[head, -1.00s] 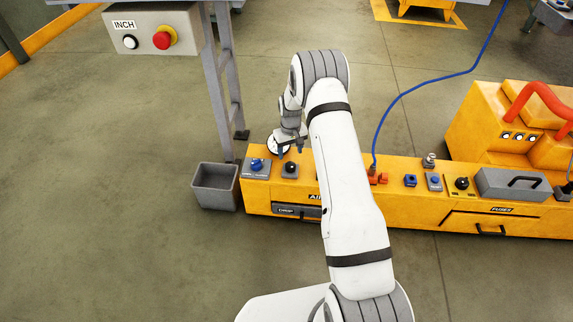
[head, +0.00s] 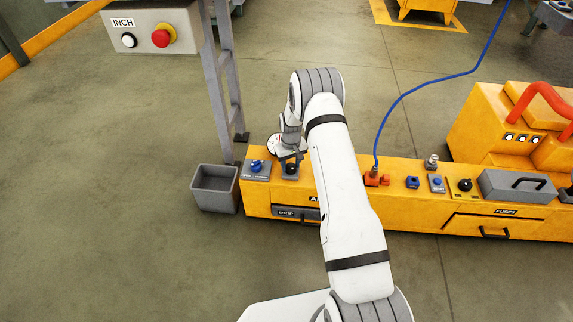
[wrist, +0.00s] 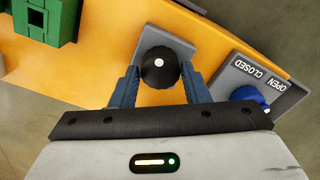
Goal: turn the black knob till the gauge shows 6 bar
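The black knob (wrist: 160,68) has a white dot on top and sits on a grey plate on the yellow cabinet. In the head view the knob (head: 291,169) is partly covered by my gripper (head: 290,163). In the wrist view the two blue-grey fingers of my gripper (wrist: 160,78) stand on either side of the knob, with a small gap showing at each side. My gripper is open. A pale round shape (head: 273,145) shows behind my wrist in the head view; I cannot tell whether it is the gauge. No gauge reading is legible.
A blue knob (wrist: 250,96) on an OPEN/CLOSED plate stands close beside the black knob. A green block (wrist: 45,20) is on its other side. A grey bin (head: 214,188) stands at the cabinet's left end. A blue hose (head: 400,98) rises from the cabinet top.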

